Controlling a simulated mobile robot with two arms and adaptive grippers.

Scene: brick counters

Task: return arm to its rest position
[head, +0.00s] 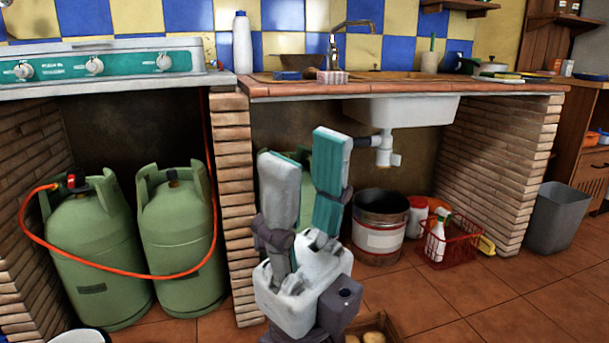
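My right gripper (306,150) is in the lower middle of the head view, pointing up. Its two long fingers, one pale grey and one with a teal face, stand apart. A narrow gap shows between them, with the dark space under the counter and part of a green shape behind. Nothing is held between the fingers. The white and dark grey body of the gripper is below them, in front of the brick pillar and the sink space. My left gripper is not in view.
A tiled counter (420,88) with a sink crosses the view behind the gripper. Green gas bottles (184,245) stand at left, a bucket (379,222) and a red basket (452,248) to the right. A crate (392,323) is low beside the gripper. Floor (470,305) is clear at lower right.

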